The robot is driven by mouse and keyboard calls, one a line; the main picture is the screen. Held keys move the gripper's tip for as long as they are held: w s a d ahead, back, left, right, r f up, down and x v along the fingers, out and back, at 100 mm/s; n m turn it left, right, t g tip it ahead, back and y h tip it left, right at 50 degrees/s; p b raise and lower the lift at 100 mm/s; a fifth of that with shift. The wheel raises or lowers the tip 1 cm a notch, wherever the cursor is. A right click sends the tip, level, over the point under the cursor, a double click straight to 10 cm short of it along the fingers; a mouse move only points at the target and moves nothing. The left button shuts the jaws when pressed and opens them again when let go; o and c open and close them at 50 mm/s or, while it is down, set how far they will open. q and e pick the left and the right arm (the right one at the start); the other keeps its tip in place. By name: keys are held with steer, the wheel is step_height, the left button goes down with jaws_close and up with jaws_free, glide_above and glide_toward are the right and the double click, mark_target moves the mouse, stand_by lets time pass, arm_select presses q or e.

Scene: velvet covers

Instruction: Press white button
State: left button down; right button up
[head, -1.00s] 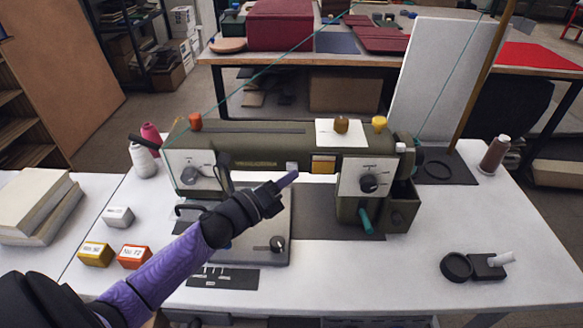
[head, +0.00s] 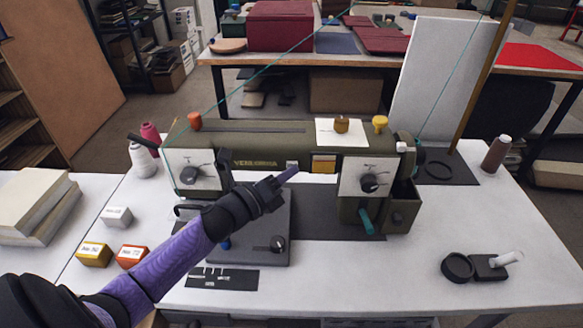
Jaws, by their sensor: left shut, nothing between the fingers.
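The white button (head: 292,164) is a small pale square on the front of the olive-green sewing machine (head: 254,150), just left of a larger yellow square (head: 323,167). My left gripper (head: 290,174) reaches in from the lower left. The tips overlap the lower edge of the white button in the head view. I cannot tell whether they touch it. My right gripper is not in view.
The machine stands on a white table (head: 350,285). A dial panel (head: 362,178) is to the right of the button, with another panel at the left. Small labelled boxes (head: 95,254) lie at the left. The front middle is mostly clear.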

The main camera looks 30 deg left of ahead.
arm_select(q)
steer(key=shift+s+d, duration=0.1)
steer(key=shift+s+d+r, duration=0.1)
steer(key=shift+s, duration=0.1)
steer(key=shift+s+d+p, duration=0.15)
steer(key=shift+s+p, duration=0.1)
steer(key=shift+p, duration=0.1)
steer(key=s+d, duration=0.1)
steer(key=s+d+p, duration=0.1)
steer(key=s, duration=0.1)
steer(key=s+d+p, duration=0.1)
steer(key=s, duration=0.1)
steer(key=shift+s, duration=0.1)
